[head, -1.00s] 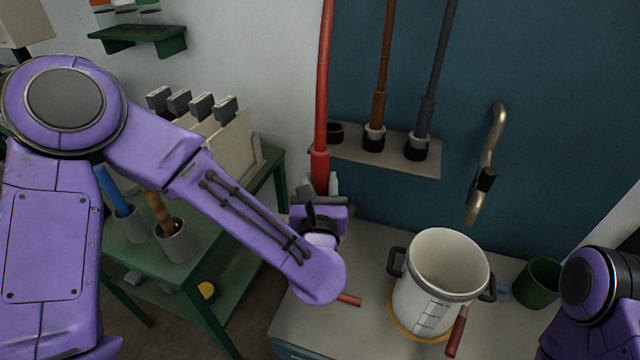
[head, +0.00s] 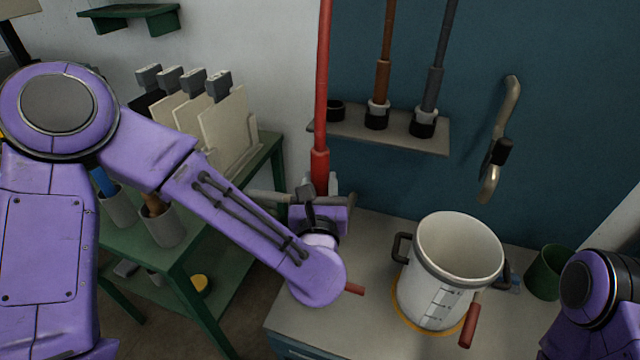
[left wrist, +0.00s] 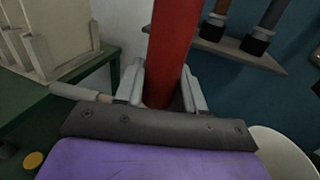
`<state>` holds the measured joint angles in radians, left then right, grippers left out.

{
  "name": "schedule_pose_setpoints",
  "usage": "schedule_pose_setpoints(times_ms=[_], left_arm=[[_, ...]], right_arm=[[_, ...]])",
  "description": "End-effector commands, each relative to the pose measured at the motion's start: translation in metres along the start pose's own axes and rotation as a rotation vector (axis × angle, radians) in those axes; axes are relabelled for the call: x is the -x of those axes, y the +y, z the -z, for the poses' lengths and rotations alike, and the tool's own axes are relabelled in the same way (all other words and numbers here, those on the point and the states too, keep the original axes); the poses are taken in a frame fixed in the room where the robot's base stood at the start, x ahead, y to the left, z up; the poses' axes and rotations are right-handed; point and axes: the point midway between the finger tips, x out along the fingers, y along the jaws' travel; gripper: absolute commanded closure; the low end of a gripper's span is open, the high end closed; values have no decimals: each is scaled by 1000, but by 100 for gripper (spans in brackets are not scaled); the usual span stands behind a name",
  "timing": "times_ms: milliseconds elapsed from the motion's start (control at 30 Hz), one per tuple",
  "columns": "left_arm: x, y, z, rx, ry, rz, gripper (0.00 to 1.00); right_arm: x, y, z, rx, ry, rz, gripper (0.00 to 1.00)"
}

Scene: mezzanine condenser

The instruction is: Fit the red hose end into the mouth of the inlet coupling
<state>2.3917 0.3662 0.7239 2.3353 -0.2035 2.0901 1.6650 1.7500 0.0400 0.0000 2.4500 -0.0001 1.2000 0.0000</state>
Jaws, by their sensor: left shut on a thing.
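The red hose (head: 321,90) comes down from the top of the head view to a thicker red end (head: 320,165). My left gripper (head: 321,188) is shut on this end, below shelf level in the picture. In the left wrist view the red hose end (left wrist: 173,45) stands between the two grey fingers. Its lower tip is hidden by the gripper. The inlet coupling seems to be the empty dark ring (head: 335,111) at the shelf's left end, just right of the hose and partly behind it. The hose end is apart from it. My right gripper is out of view.
The wall shelf (head: 388,133) also holds a brown hose (head: 382,82) and a grey hose (head: 430,88) in couplings. A white pot (head: 440,275) stands on the counter (head: 378,230), with a green cup (head: 548,270) to its right. A green table (head: 190,250) stands left.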

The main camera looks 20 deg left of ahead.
Motion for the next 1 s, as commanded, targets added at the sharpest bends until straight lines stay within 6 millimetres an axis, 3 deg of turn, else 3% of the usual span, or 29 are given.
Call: schedule_pose_setpoints(times_ms=[267, 300, 367, 733, 933, 1000], left_arm=[[0, 0, 1, 1, -1, 0, 100], [0, 0, 1, 1, -1, 0, 48], [0, 0, 1, 1, -1, 0, 31], [8, -1, 3, -1, 0, 3, 31], [51, -1, 5, -1, -3, 6, 31], [69, -2, -3, -5, -1, 7, 31]], right_arm=[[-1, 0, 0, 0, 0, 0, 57], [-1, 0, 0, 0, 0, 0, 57], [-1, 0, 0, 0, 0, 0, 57], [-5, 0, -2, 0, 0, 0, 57], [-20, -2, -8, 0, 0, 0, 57], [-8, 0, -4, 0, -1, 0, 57]])
